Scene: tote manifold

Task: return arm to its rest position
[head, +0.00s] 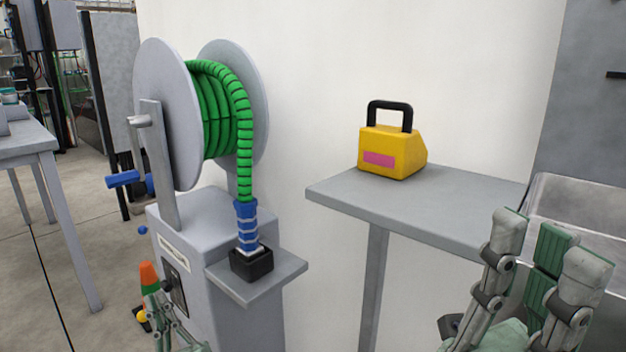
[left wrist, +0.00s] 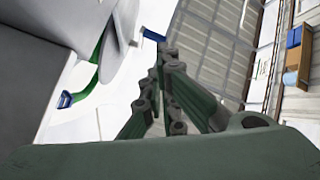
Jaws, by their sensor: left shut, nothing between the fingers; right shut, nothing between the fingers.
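My left gripper (head: 163,308) shows at the bottom left of the head view, low in front of the grey reel cabinet, mostly cut off by the frame edge. In the left wrist view its fingers (left wrist: 160,62) are together with nothing between them. My right gripper (head: 540,262) is large at the lower right of the head view, fingers pointing up, in front of a grey basin. It is shut and holds nothing. The rest of both arms is out of the head view.
A reel (head: 164,110) with green hose (head: 215,105) stands on a cabinet; the hose's blue end sits in a black socket (head: 251,264) on a small shelf. A yellow block with a black handle (head: 392,150) rests on a grey table (head: 420,205). The grey basin (head: 580,205) is at right.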

